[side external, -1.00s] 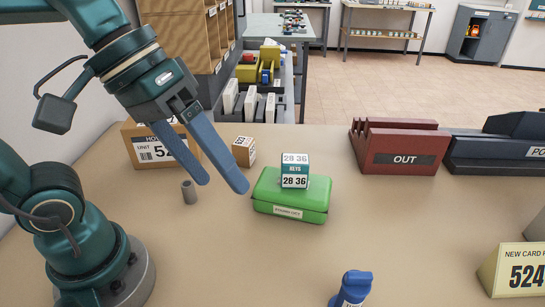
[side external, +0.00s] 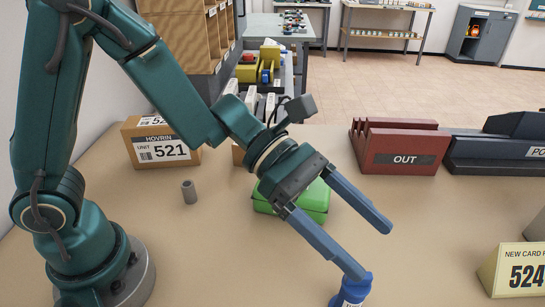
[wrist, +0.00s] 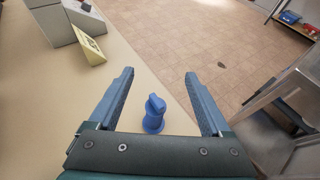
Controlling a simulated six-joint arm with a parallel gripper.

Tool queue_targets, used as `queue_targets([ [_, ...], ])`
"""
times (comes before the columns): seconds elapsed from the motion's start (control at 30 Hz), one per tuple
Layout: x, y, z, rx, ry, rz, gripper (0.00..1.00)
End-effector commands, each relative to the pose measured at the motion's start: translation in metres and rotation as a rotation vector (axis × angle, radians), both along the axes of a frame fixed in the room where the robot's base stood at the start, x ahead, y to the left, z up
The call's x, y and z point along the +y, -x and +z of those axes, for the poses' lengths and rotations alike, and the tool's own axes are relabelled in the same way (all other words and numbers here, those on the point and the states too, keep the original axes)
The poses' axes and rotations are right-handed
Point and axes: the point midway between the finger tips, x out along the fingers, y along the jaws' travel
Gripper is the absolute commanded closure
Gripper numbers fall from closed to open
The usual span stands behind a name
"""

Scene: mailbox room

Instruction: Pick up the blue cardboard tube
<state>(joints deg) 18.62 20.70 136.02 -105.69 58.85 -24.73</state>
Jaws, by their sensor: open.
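No plain blue tube shows. The one blue object on the table is a short upright piece (side external: 351,291) with a wide round body, a narrower turned top and a white label, at the bottom of the side view. In the wrist view, the blue piece (wrist: 153,118) stands between and below my fingers. My gripper (side external: 374,250) is open, its long blue fingers angled down to the right. In the side view one fingertip overlaps the piece's top; I cannot tell whether they touch. My gripper (wrist: 159,75) looks empty in the wrist view.
A small grey tube (side external: 189,192) stands at the left. A green box (side external: 314,201) is partly hidden behind my gripper. A cardboard box (side external: 161,142), a red OUT rack (side external: 401,148) and a yellow card sign (side external: 516,270) surround clear tabletop. The table edge is close to the blue piece in the wrist view.

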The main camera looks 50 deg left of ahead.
Motion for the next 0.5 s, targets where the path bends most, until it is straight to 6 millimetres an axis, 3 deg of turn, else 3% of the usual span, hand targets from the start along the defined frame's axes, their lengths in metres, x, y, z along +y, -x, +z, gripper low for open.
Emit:
queue_targets([
  [0.03, 0.0, 0.001, -0.016, 0.012, -0.004, -0.001, 0.18],
  [0.2, 0.0, 0.001, -0.057, 0.009, -0.004, -0.001, 0.18],
  [0.33, 0.0, 0.001, -0.078, 0.002, -0.002, -0.001, 0.18],
  [0.5, -0.002, 0.0, -0.09, -0.004, -0.002, -0.002, 0.18],
])
